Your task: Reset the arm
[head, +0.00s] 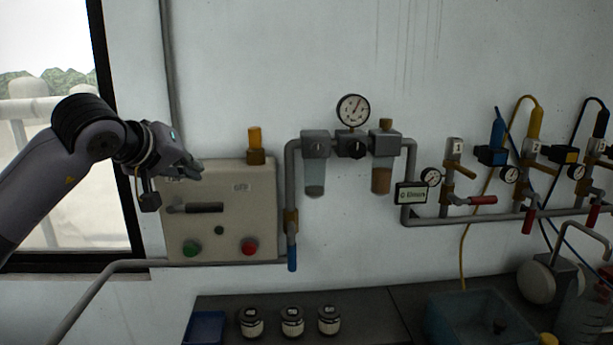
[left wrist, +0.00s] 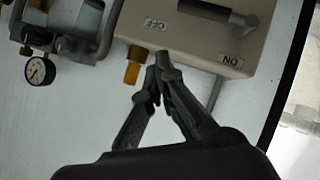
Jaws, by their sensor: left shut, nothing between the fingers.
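My left arm (head: 62,165) comes in from the left in the head view, across the window. My left gripper (head: 194,170) is shut and empty in front of the upper left part of the beige switch box (head: 240,223). In the left wrist view its fingertips (left wrist: 162,62) meet in front of the box's edge, beside the orange lamp (left wrist: 135,66). The box has a dark lever handle (head: 204,208) lying level, a green button (head: 191,249) and a red button (head: 249,246). The box shows OFF and ON labels in the wrist view. My right gripper is not in view.
Pipes with a gauge (head: 352,110) and filter bowls run right of the box. A blue-handled valve (head: 292,252) hangs beside it. Below, a dark bench (head: 365,310) holds several jars, a blue tray (head: 205,327) and a teal bin (head: 468,318).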

